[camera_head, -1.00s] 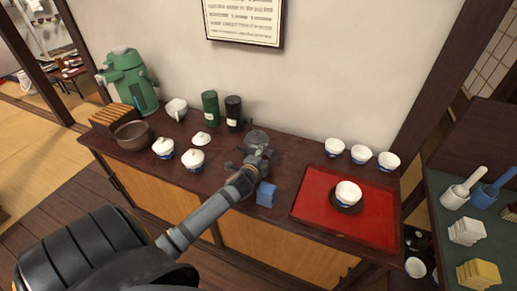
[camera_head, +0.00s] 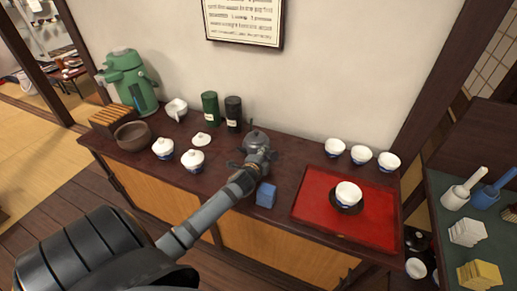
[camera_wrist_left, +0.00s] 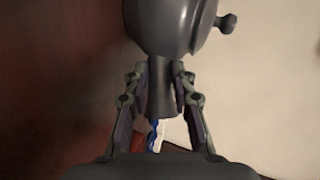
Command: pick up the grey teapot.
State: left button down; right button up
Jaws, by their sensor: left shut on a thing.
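The grey teapot (camera_head: 255,138) is at the back middle of the dark wooden counter, in front of the wall. My left gripper (camera_head: 260,156) reaches it from the front and partly covers it in the head view. In the left wrist view the teapot's rounded body (camera_wrist_left: 170,25) fills the top, with its lid knob to the right. Its straight handle (camera_wrist_left: 160,95) lies between the two fingers of my left gripper (camera_wrist_left: 161,88), which are shut on it. I cannot tell whether the teapot's base touches the counter. My right gripper is not in view.
A blue block (camera_head: 266,195) stands close to my left gripper.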

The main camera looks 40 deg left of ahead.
pick_arm(q)
jog(key=shift+r, duration=0.15)
jog(key=shift+r, duration=0.25)
notch_tip(320, 180, up, 3)
jog(key=shift+f+p, duration=0.15)
jog(key=shift+p, duration=0.15)
jog(key=s+d+r, duration=0.9)
jog(key=s, duration=0.1)
jog(key=shift+s+r, duration=0.25)
jog(key=shift+r, duration=0.1)
